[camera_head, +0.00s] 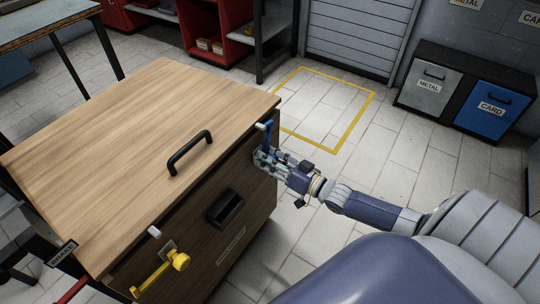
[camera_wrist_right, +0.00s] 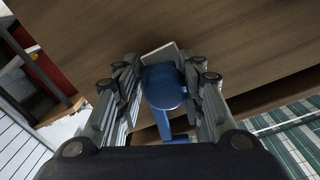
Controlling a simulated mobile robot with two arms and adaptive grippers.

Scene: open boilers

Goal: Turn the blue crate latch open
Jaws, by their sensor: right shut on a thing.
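The wooden crate (camera_head: 130,120) stands on the left, with a black handle (camera_head: 190,152) on its lid. The blue latch (camera_head: 268,134) is on the crate's front face near the far right corner; its upper end shows above my right gripper (camera_head: 264,158). In the right wrist view the blue latch (camera_wrist_right: 165,88) has a round knob between the two fingers of my right gripper (camera_wrist_right: 165,95), which are shut on it. A yellow latch (camera_head: 162,272) sits at the near end of the same face. My left gripper is not in view.
A black recessed pull (camera_head: 225,208) is on the crate's front face between the latches. Grey metal and blue card bins (camera_head: 490,108) stand at the back right. A yellow floor outline (camera_head: 340,140) marks bare tiles behind the crate.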

